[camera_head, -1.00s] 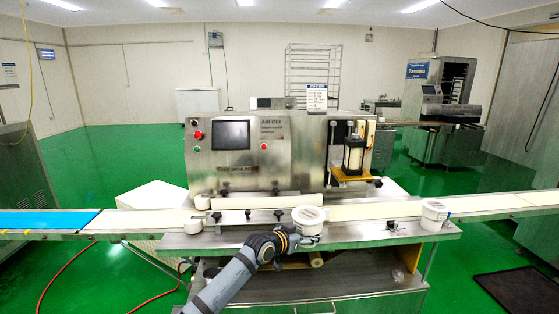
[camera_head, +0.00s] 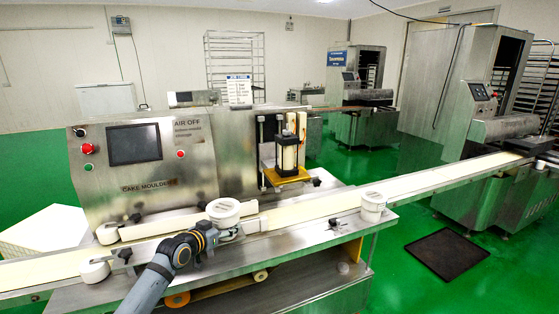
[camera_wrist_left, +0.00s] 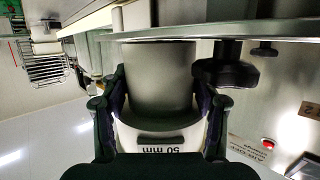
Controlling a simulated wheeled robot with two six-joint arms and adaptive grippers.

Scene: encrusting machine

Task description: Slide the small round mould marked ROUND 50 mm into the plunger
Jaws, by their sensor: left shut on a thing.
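The white round mould (camera_head: 224,211) is held over the front edge of the conveyor, left of the plunger. In the left wrist view the mould (camera_wrist_left: 160,85) fills the middle, with "50 mm" readable on its label; the rest of the label is hidden. My left gripper (camera_head: 207,236) is shut on the mould, with one finger on each side in the wrist view (camera_wrist_left: 162,105). The plunger (camera_head: 287,157) is on the machine's right end, above a yellow plate (camera_head: 287,176). My right gripper is in neither current view.
A second white round container (camera_head: 373,206) stands on the right part of the front ledge. The steel machine (camera_head: 140,165) with its dark screen stands behind the conveyor belt (camera_head: 320,208). Black knobs (camera_head: 333,224) stick up along the ledge. A dark mat (camera_head: 446,253) lies on the green floor.

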